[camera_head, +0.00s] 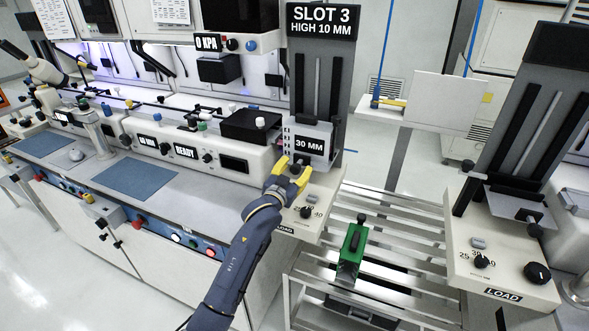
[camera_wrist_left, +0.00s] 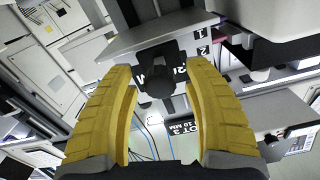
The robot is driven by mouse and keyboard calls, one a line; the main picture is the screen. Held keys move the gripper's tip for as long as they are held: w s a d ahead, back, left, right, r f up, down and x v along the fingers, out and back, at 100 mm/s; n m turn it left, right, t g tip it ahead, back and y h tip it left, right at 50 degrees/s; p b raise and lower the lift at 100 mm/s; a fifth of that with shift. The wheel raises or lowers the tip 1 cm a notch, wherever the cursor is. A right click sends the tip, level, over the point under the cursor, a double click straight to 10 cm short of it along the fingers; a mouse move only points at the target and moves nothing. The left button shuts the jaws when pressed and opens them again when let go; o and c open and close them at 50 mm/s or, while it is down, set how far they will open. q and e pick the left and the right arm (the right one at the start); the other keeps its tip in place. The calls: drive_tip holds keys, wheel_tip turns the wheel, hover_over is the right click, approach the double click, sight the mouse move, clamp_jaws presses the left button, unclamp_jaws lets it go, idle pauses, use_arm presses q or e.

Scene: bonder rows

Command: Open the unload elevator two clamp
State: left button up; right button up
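An elevator (camera_head: 318,75) with a "SLOT 3 HIGH 10 MM" sign stands at the middle, and its clamp plate reads "30 MM" (camera_head: 309,145). My left gripper (camera_head: 290,172), with yellow fingers, is just below that plate. In the left wrist view, the fingers of my left gripper (camera_wrist_left: 158,75) are spread apart with a dark clamp knob (camera_wrist_left: 157,84) between their tips. Gaps show on both sides of the knob; whether a finger touches it is unclear. The front label below the arm reads "LOAD", perhaps partly hidden. My right gripper is out of view.
A second elevator (camera_head: 525,120) labelled "LOAD" stands at the right. A green magazine (camera_head: 352,250) rests on the slatted rack (camera_head: 415,265) between the elevators. A machine bench (camera_head: 200,180) with blue mats fills the left. A dial (camera_head: 306,212) sits close beside my left wrist.

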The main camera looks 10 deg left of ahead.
use_arm(q)
drive_tip(key=s+a, duration=0.2)
drive_tip(key=s, duration=1)
idle(0.6)
drive_tip(key=s+a+f+m+g+y, duration=0.1)
drive_tip(key=s+a+f+g+y, duration=0.15)
drive_tip(key=s+f, duration=0.55)
drive_tip(key=s+a+f+g+y, duration=0.1)
drive_tip(key=s+a+f+g, duration=0.2)
drive_tip(key=s+f, duration=0.4)
drive_tip(key=s+a+f+m+g+y, duration=0.1)
drive_tip(key=s+a+f+g+y, duration=0.2)
drive_tip(key=s, duration=0.7)
drive_tip(key=s+a+f+m+g+y, duration=0.15)
drive_tip(key=s+a+f, duration=0.25)
drive_tip(key=s, duration=0.6)
drive_tip(key=s+d+f+n+g+h, duration=0.1)
drive_tip(key=d+f+g+h, duration=0.15)
drive_tip(key=f, duration=1.25)
drive_tip(key=s+d+f+g+h, duration=0.1)
drive_tip(key=d+f, duration=0.2)
drive_tip(key=f, duration=1.2)
drive_tip(key=s+f+n+g+h, duration=0.1)
drive_tip(key=s+f+n+g, duration=0.2)
drive_tip(key=s+f, duration=1.8)
drive_tip(key=shift+s+h, duration=0.35)
drive_tip(key=shift+s, duration=0.45)
